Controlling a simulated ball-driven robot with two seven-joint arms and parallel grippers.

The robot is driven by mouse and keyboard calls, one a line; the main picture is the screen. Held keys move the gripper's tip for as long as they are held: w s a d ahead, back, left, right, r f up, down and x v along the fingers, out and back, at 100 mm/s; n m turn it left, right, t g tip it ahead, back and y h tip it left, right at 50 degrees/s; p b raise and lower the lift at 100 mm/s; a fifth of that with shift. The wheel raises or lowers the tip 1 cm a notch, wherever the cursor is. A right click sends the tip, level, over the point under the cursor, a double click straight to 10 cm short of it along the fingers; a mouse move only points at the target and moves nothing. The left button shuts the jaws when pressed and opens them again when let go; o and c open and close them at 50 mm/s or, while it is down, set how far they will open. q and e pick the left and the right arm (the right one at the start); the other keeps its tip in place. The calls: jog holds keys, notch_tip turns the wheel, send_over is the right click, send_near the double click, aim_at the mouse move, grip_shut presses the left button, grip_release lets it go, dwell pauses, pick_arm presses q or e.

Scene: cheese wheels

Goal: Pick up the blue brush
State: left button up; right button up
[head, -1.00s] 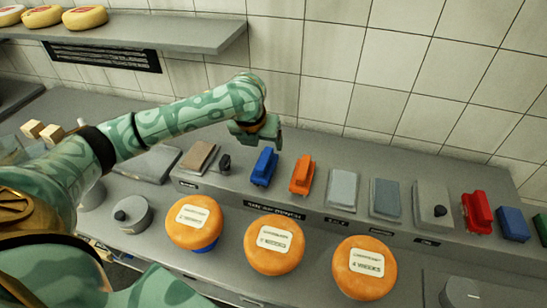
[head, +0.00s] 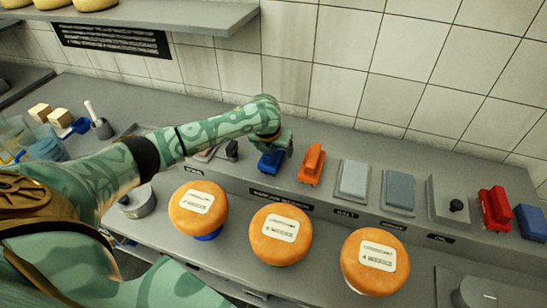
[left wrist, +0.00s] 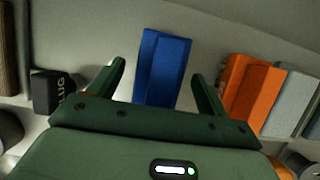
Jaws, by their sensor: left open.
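The blue brush (head: 269,163) stands on the raised grey ledge, left of the orange brush (head: 312,164). My left gripper (head: 280,148) is over the blue brush and partly covers it in the head view. In the left wrist view, the blue brush (left wrist: 163,62) lies ahead, between the two green fingers of my left gripper (left wrist: 158,80). The fingers are open, with a gap on each side of the brush. The orange brush (left wrist: 247,90) is just outside the right finger. My right gripper is not in view.
A black plug (left wrist: 50,90) is left of the fingers. Three orange cheese wheels (head: 280,234) stand in front of the ledge. Grey pads (head: 352,180), a red brush (head: 495,208) and another blue item (head: 531,221) are farther right. A tiled wall rises behind.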

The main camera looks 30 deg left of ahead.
pick_arm(q)
jog(key=shift+w+f, duration=0.15)
jog(key=shift+f, duration=0.15)
jog(key=shift+f, duration=0.2)
dwell(0.5)
jog(key=c, duration=1.2)
